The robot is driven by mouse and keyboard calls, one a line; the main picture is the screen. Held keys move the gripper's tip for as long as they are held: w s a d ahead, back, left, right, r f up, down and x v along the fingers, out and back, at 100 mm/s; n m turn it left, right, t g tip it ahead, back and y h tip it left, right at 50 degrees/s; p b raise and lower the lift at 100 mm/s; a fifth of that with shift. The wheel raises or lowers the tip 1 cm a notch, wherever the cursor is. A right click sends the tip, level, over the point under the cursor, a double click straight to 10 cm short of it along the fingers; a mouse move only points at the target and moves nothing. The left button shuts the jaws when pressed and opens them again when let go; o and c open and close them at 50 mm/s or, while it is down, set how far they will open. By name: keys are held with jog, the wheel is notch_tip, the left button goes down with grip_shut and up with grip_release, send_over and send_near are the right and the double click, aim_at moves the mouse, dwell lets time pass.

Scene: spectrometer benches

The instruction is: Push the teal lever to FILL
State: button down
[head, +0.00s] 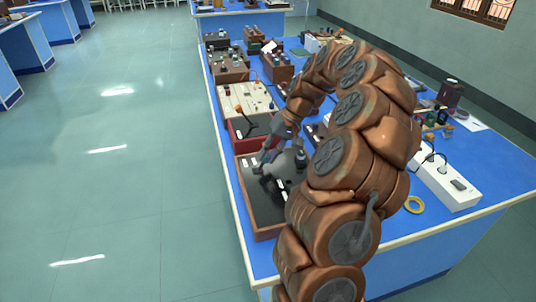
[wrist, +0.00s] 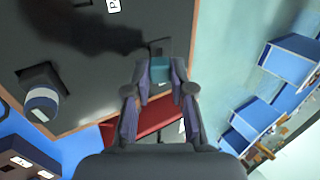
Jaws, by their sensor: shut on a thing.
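The teal lever (wrist: 160,70) stands up from a dark panel between my fingertips in the wrist view. My gripper (wrist: 160,82) is shut on it, one finger on each side. In the head view my gripper (head: 267,160) is low over the dark panel (head: 262,208) in its wooden tray. The lever cannot be made out there. A white label (wrist: 113,5) with a partly cut-off letter lies on the panel near the top of the wrist view. I cannot read the word FILL in either view.
A blue-and-white knob (wrist: 41,102) stands on the panel to the left. A red-edged box (head: 238,142) adjoins the tray, with a cream board (head: 243,98) beyond. Open floor is left.

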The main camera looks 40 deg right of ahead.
jog(key=c, duration=1)
grip_release()
jog(key=shift+d, duration=0.1)
jog(key=v, duration=1.2)
jog(key=s+a+r+n+g+h+p, duration=0.1)
jog(key=s+a+r+n, duration=0.15)
jog(key=a, duration=0.95)
jog(key=s+a+r+n+g+h+p, duration=0.1)
jog(key=s+a+r+n+g+p, duration=0.15)
jog(key=a, duration=0.85)
jog(key=s+a+f+h, duration=0.1)
jog(key=s+a+f, duration=0.1)
jog(key=s, duration=0.5)
jog(key=s+a+f+h+p, duration=0.1)
jog(key=s+a+f, duration=0.1)
jog(key=s, duration=0.5)
jog(key=s+a+f+h+p, duration=0.1)
jog(key=s+a+f, duration=0.2)
jog(key=s, duration=0.5)
